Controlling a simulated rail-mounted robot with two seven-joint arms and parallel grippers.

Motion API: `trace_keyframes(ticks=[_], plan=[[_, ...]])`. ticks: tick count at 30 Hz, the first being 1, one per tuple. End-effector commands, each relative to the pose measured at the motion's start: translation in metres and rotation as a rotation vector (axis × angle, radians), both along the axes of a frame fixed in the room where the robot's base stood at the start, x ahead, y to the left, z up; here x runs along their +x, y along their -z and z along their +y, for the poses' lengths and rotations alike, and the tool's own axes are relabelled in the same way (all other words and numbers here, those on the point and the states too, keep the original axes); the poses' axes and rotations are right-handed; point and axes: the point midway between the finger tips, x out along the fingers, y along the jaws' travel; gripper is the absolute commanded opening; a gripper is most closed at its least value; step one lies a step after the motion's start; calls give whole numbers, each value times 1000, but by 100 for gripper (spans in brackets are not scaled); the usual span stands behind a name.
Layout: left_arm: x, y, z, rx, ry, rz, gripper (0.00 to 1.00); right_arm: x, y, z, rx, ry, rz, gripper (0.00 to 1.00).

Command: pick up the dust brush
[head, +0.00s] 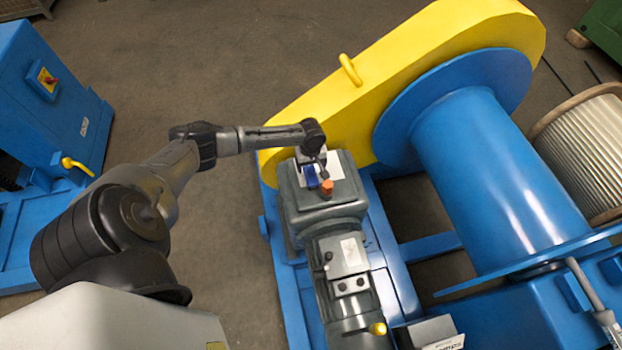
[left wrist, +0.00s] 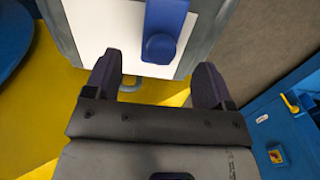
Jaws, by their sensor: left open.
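The dust brush appears as a blue piece (head: 312,176) on the grey gearbox top in the head view, partly hidden by my left gripper. In the left wrist view its blue, rounded-ended handle (left wrist: 163,30) reaches in from the top edge over a white sheet; its bristles are not visible. My left gripper (head: 321,165) is over the gearbox, close to the brush. In the left wrist view the left gripper (left wrist: 157,68) has its two dark fingers spread, with nothing between the tips. The handle's end lies just beyond the tips, roughly centred between them. My right gripper is not in view.
The white sheet (left wrist: 95,25) lies under the brush. An orange cap (head: 327,188) stands up beside it on the gearbox (head: 320,212). The yellow chain guard (head: 400,60) rises behind, and the blue drum (head: 500,160) is to the right. Open floor lies left of the gearbox.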

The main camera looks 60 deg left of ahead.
Motion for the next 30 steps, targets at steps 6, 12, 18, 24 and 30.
trace_keyframes(ticks=[6,12,18,24,30], plan=[[0,12,0,1,0,-1,77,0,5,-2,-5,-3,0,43],[-1,22,-1,1,1,0,77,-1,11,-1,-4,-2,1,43],[-2,48,-4,0,1,0,77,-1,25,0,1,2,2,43],[-2,65,-4,0,1,0,77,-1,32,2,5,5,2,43],[-2,64,-4,0,1,0,77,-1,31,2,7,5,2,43]])
